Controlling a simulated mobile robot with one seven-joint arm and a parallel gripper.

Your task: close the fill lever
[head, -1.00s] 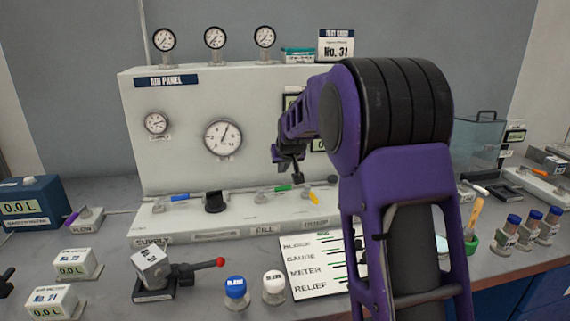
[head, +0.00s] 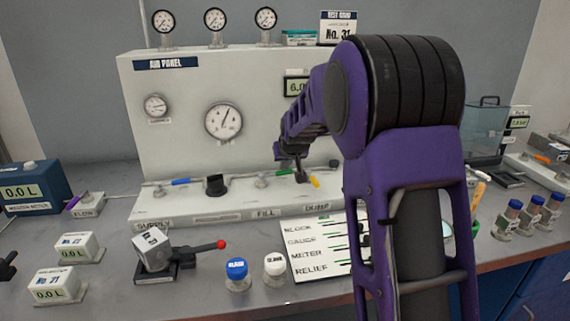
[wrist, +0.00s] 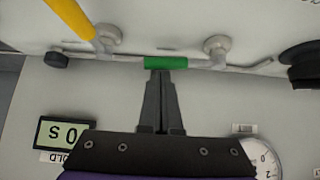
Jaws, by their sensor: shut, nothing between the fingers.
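The fill lever has a green handle (head: 284,172) and sits above the FILL label (head: 265,213) on the air panel's ledge. In the wrist view the green handle (wrist: 165,62) lies sideways, in line with the pipe, between two round valve fittings. My gripper (head: 300,177) is shut and empty, just right of the green handle in the head view. In the wrist view its fingertips (wrist: 160,73) point at the handle's edge. They look very close; I cannot tell whether they touch. My arm hides the panel's right part.
A yellow lever (head: 314,181) is close on the right, above the DUMP label (head: 317,205); it also shows in the wrist view (wrist: 72,18). A black knob (head: 215,185) and a blue lever (head: 181,181) are left. A red-tipped lever valve (head: 155,250) stands in front.

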